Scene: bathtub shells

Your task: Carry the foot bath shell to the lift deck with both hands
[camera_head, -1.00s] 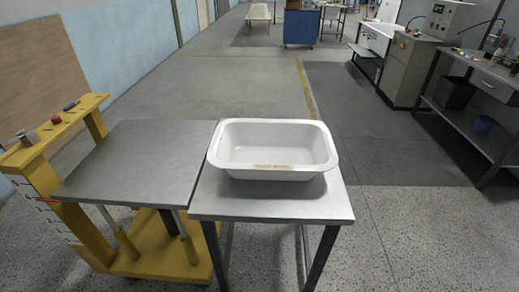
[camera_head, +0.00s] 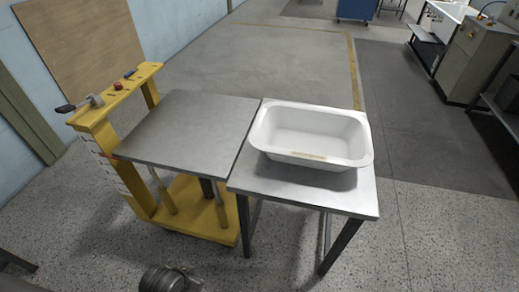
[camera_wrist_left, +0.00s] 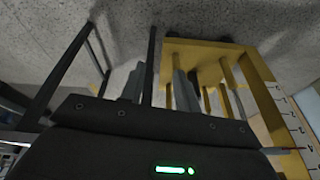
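The foot bath shell (camera_head: 312,137) is a white rectangular basin with a rounded rim and a small tan label. It sits upright on a grey metal table (camera_head: 340,200). The lift deck (camera_head: 190,130) is a bare grey plate on a yellow lift, directly left of the table and at about its height. My left gripper (camera_wrist_left: 157,85) shows in the left wrist view with its two fingers apart and nothing between them. It is away from the shell, and the yellow lift frame and table legs show beyond it. My right gripper is not in view.
The yellow lift post (camera_head: 115,95) with a red button and a handle stands left of the deck. A dark part of my arm (camera_head: 165,280) shows at the bottom edge. A grey cabinet (camera_head: 480,55) stands at the far right. Floor in front is clear.

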